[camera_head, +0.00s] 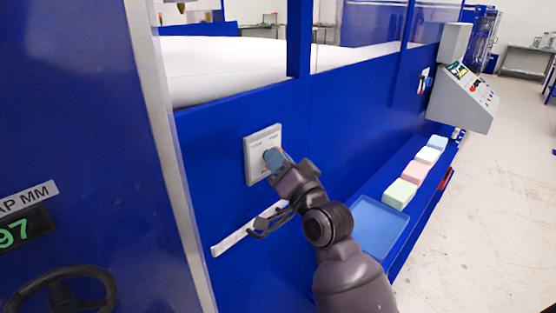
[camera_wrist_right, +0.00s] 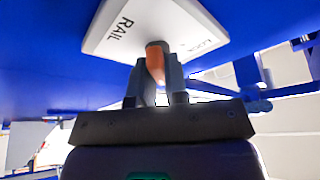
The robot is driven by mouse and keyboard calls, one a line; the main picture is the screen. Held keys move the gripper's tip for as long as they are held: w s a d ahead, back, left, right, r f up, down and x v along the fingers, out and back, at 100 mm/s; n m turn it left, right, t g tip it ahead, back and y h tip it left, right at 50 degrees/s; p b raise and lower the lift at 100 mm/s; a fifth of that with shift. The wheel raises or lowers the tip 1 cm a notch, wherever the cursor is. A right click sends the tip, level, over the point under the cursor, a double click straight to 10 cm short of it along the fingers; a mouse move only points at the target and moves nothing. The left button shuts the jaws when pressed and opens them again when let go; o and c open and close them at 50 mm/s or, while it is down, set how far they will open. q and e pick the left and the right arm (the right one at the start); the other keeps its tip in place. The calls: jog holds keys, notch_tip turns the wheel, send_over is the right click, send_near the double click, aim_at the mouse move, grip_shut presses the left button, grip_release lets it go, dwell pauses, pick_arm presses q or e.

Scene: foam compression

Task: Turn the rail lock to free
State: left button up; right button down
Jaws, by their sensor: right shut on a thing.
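In the right wrist view the plate (camera_wrist_right: 128,30) carries the words RAIL and LOCK, and an orange-marked part of the knob (camera_wrist_right: 155,62) sits between my fingers. My right gripper (camera_head: 277,162) is at the plate, shut on the knob. It also shows in the right wrist view (camera_wrist_right: 157,82). The gripper hides much of the knob, and I cannot read which setting it points to. My left gripper is not in view.
A silver rail (camera_head: 235,238) runs below the plate. A blue tray (camera_head: 378,225) and several coloured foam blocks (camera_head: 414,172) sit on the ledge at right. A grey control console (camera_head: 462,98) juts out beyond. A black handwheel (camera_head: 62,292) is at lower left.

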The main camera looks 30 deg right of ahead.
jog(key=shift+m+h, duration=0.3)
jog(key=shift+m, duration=0.5)
jog(key=c, duration=1.1)
grip_release()
jog(key=shift+c, duration=0.2)
jog(key=shift+s, duration=0.1)
jog(key=b+v, duration=0.2)
jog(key=v, duration=0.8)
jog(key=shift+s, duration=0.35)
jog(key=shift+r, duration=0.1)
